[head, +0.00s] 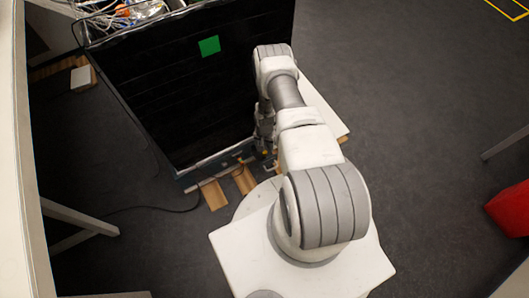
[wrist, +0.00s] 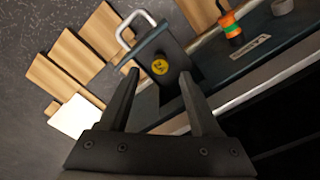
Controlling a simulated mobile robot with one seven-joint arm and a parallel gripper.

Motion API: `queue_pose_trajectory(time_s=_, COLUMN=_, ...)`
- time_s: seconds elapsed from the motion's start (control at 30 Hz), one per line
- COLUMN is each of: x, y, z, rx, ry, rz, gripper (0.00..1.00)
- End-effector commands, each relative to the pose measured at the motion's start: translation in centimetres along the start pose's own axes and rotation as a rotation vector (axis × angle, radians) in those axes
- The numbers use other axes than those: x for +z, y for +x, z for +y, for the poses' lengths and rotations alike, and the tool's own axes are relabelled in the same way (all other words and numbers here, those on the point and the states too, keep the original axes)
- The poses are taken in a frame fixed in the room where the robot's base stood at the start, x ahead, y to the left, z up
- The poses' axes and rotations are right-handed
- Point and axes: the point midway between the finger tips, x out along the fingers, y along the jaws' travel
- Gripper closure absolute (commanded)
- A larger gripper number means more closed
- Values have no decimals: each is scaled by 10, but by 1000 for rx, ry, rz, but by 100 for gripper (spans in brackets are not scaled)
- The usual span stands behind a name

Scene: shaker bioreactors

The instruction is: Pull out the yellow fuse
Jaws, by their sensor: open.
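A small round yellow piece with a dark mark, which looks like the yellow fuse (wrist: 160,67), sits on a dark box (wrist: 175,52) with a pale loop handle (wrist: 133,30) in the wrist view. My gripper (wrist: 159,75) is open, with its two black fingers apart and pointing toward the dark box. In the picture, the yellow piece lies between the fingertips, and nothing is gripped. I cannot tell how far the tips are from it. In the head view my arm hides most of the gripper, low beside the black cabinet (head: 190,95).
An orange and green plug-like part (wrist: 230,27) and a grey ring (wrist: 282,6) are nearby. Wooden blocks (wrist: 60,65) lie on the floor beside the cabinet base. A cable (head: 165,209) runs over the floor. Open floor (head: 420,130) lies to the right.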

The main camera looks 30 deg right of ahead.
Motion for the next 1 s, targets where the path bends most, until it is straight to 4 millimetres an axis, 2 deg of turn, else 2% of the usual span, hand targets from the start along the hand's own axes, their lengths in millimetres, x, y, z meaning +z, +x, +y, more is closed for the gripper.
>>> queue_pose_trajectory(time_s=0.03, x=0, y=13, z=0, rx=0, ry=0, rz=0, gripper=36)
queue_pose_trajectory(time_s=0.2, x=0, y=30, z=0, rx=0, ry=0, rz=0, gripper=36)
queue_pose_trajectory(time_s=0.63, x=0, y=35, z=0, rx=0, ry=0, rz=0, gripper=38)
queue_pose_trajectory(time_s=0.9, x=0, y=35, z=0, rx=0, ry=0, rz=0, gripper=86)
queue_pose_trajectory(time_s=1.0, x=0, y=35, z=0, rx=0, ry=0, rz=0, gripper=100)
